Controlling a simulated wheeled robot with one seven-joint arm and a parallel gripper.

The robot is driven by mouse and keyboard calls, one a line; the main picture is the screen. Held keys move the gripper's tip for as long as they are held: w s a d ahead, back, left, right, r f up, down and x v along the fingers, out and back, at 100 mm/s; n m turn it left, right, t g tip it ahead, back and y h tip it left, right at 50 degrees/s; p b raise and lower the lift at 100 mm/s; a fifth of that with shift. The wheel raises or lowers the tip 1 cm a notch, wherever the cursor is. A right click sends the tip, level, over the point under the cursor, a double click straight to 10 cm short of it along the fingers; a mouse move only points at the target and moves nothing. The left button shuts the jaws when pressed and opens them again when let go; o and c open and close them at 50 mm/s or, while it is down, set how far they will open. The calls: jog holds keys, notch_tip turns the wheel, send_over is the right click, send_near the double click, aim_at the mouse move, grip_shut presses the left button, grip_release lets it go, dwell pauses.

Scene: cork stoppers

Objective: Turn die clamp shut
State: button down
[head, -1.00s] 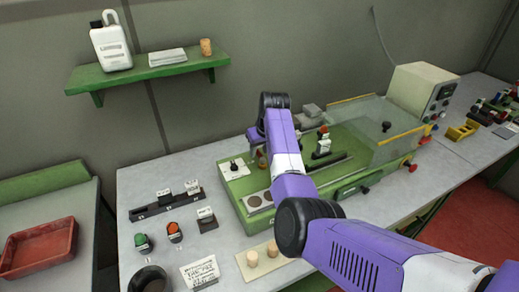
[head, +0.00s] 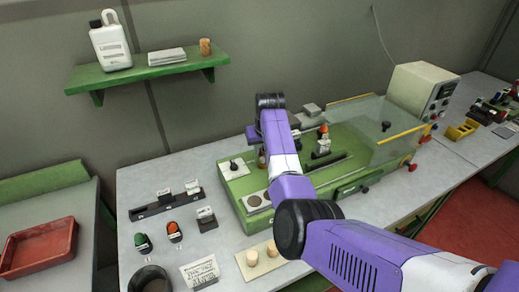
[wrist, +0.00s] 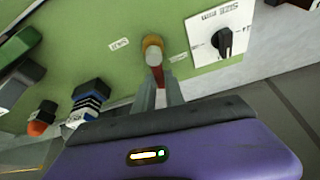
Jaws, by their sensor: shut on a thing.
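The die clamp (wrist: 153,43) shows in the wrist view as a rounded brass-coloured and grey piece with a red part below it, on the green machine top. My gripper (wrist: 160,88) is shut on its red part, which lies between the grey fingers. Small white labels sit on either side of the clamp; I cannot read them surely. In the head view my purple arm hides most of the clamp and the fingers. The green machine (head: 236,186) stands on the grey bench.
A black rotary knob on a white plate (wrist: 203,50) is right of the clamp in the wrist view. An orange-topped part (wrist: 38,125) and a blue-white banded part (wrist: 90,95) stand to its left. A clear guard (head: 362,124) covers the machine's right side.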

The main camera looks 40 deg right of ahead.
aim_at(262, 158)
jog(key=m, duration=0.1)
jog(key=m+h, duration=0.1)
jog(key=m, duration=0.1)
jog(key=shift+s+d+m+g+b, duration=0.2)
jog(key=shift+d+m+g+b, duration=0.1)
jog(key=shift+d, duration=0.05)
jog(key=m, duration=0.1)
jog(key=m+g+b, duration=0.1)
jog(key=m, duration=0.1)
jog(key=s+m+h+b, duration=0.1)
jog(key=shift+d+f+m+g, duration=0.15)
jog(key=shift+d+m+g, duration=0.15)
jog(key=shift+d, duration=0.05)
jog(key=m+b, duration=0.1)
jog(key=m+g+b, duration=0.1)
jog(key=m+b, duration=0.1)
jog(key=shift+s+d+m+h, duration=0.1)
jog(key=shift+s+m+h, duration=0.2)
jog(key=shift+s, duration=0.05)
jog(key=shift+s+m+g+b, duration=0.3)
jog(key=shift+m+g+b, duration=0.2)
jog(key=shift+m+b, duration=0.55)
jog(key=shift+s+m+g+b, duration=0.25)
jog(key=shift+m+g+b, duration=0.25)
jog(key=shift+m+b, duration=0.5)
jog(key=c, duration=1.4)
grip_release()
jog(key=shift+r, duration=0.25)
